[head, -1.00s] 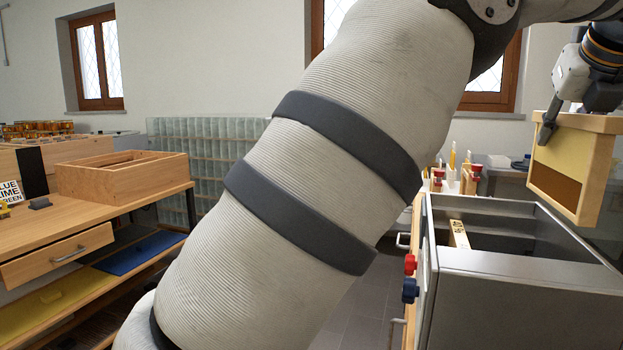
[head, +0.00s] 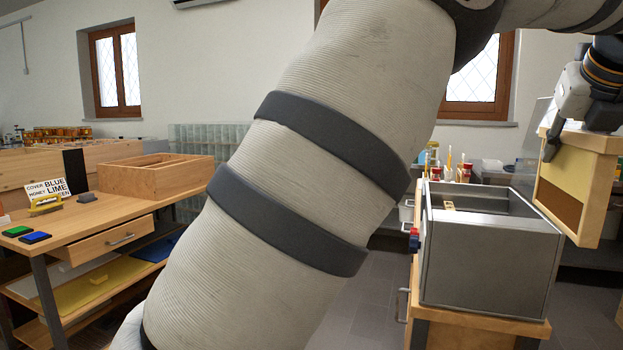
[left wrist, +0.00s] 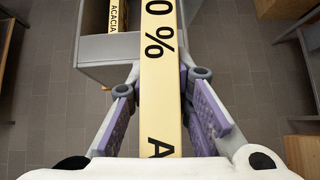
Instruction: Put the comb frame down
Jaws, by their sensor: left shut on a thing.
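The comb frame (head: 571,186), wooden with a yellow and brown comb face, hangs upright at the right of the head view. My left gripper (head: 556,140) is shut on its top bar. In the left wrist view the bar (left wrist: 159,65), lettered "0 %" and "A", runs between the two purple-padded fingers. My right gripper is out of view.
The tank stands on a wooden stand (head: 475,330). A wooden bench (head: 95,222) on the left bears an open wooden box (head: 155,178), a lettered sign (head: 48,190) and coloured pads. Bare tiled floor lies around the stand. My arm hides the middle of the head view.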

